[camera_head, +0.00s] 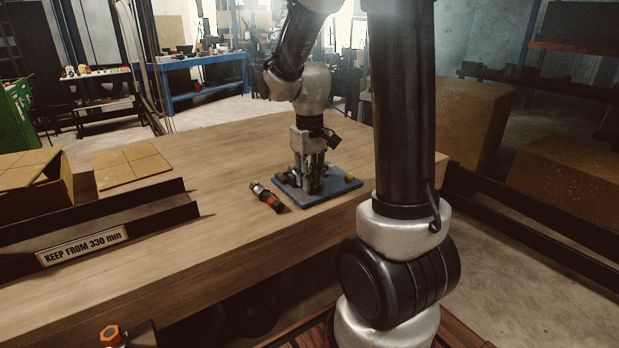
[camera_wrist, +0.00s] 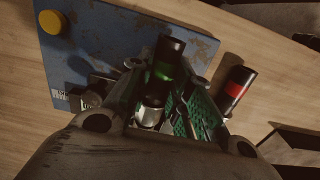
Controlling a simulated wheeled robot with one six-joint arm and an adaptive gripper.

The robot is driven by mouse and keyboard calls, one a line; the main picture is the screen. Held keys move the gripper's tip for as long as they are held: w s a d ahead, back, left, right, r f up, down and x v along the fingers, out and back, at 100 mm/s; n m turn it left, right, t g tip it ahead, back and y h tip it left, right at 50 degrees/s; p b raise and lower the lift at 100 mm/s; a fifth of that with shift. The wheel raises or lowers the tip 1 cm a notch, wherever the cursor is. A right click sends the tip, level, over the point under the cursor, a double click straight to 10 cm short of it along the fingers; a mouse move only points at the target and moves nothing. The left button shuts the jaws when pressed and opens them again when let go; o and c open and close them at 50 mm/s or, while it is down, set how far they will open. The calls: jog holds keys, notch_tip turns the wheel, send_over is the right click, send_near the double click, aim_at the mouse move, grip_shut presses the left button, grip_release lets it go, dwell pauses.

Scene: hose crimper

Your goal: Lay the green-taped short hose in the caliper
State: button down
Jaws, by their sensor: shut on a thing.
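The green-taped short hose (camera_wrist: 167,62) is black with a green band and a metal ferrule. In the wrist view it lies between the green-padded fingers of my gripper (camera_wrist: 160,100), which is shut on it. The worn blue base plate (camera_wrist: 112,36), which appears to belong to the caliper, is just beneath. In the head view my gripper (camera_head: 309,188) points down over this blue plate (camera_head: 338,186). A small dark part with a marked face (camera_wrist: 88,99) shows beside the fingers. Whether the hose touches the caliper is hidden by the fingers.
A red-taped hose (camera_head: 267,196) lies on the table just left of the blue plate. A yellow knob (camera_head: 349,178) sits on the plate's right side. A dark rail marked "KEEP FROM 330 mm" (camera_head: 84,246) and an open cardboard box (camera_head: 35,190) stand further left.

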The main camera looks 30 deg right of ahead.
jog(key=shift+f, duration=0.15)
dwell(0.5)
jog(key=c, duration=1.2)
grip_release()
jog(key=shift+r, duration=4.05)
jog(key=s, duration=0.1)
jog(key=s+f, duration=0.1)
jog(key=shift+s+a+f+m, duration=0.1)
jog(key=shift+s+a+m, duration=0.05)
jog(key=shift+s+m, duration=0.15)
jog(key=s+a+r+t, duration=0.1)
jog(key=s+r+t, duration=0.1)
jog(key=s, duration=0.5)
jog(key=s+a+r+t, duration=0.1)
jog(key=s+r+t, duration=0.1)
jog(key=s+r, duration=0.2)
jog(key=s, duration=0.3)
jog(key=shift+a+r, duration=0.2)
jog(key=shift+a, duration=0.2)
